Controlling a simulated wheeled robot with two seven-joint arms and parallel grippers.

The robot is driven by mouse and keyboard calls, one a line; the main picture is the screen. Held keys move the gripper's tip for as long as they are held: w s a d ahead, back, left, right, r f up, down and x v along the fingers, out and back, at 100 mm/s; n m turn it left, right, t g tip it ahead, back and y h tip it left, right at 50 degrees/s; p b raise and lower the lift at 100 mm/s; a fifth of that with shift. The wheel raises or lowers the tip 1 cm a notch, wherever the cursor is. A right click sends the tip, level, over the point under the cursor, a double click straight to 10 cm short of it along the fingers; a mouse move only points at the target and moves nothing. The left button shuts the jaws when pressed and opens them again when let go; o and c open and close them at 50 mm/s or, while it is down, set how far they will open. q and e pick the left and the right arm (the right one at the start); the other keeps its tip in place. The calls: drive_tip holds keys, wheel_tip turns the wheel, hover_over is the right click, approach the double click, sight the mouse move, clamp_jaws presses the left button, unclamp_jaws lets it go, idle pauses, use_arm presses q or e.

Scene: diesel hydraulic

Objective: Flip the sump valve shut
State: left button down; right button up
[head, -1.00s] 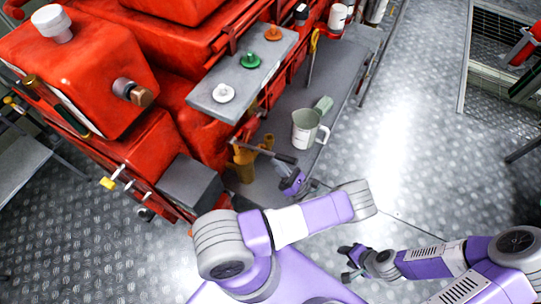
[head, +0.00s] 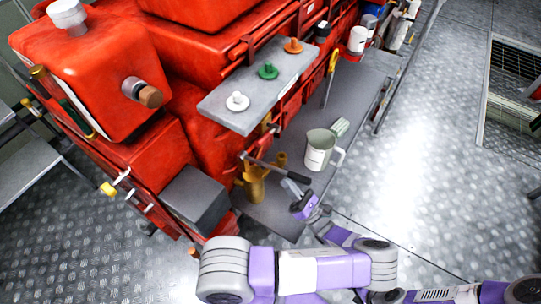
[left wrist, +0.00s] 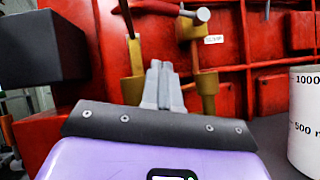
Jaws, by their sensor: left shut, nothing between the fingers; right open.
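Brass fittings (head: 254,186) stand on the grey ledge beside the red engine, with a dark lever rod (head: 268,164) across their top. I take these for the sump valve, but cannot be sure. In the left wrist view, two brass bodies (left wrist: 207,88) stand upright beyond my fingers, and a rod with a silver end (left wrist: 203,14) crosses above. My left gripper (head: 288,187) is shut and empty, just right of the brass fittings. Its fingertips (left wrist: 158,68) point at the gap between the brass bodies; contact cannot be told. My right gripper (head: 364,297) is at the bottom edge, partly cut off.
A measuring jug (head: 317,153) stands right of the brass fittings, close to my left gripper. A grey shelf (head: 228,118) with white, green and orange caps overhangs behind. A dark grey box (head: 195,197) is to the left. Open metal floor lies right.

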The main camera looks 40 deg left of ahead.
use_arm(q)
drive_tip(key=shift+r, duration=0.1)
drive_tip(key=w+d+r+x, duration=0.1)
drive_tip(key=r+x, duration=0.1)
drive_tip(key=x, duration=1)
drive_tip(key=shift+a+r+b, duration=0.15)
drive_tip(key=shift+r+b, duration=0.15)
drive_tip(key=shift+b, duration=0.05)
drive_tip(key=shift+s+r+p, duration=0.1)
drive_tip(key=shift+r+p, duration=0.45)
drive_tip(key=shift+p, duration=0.65)
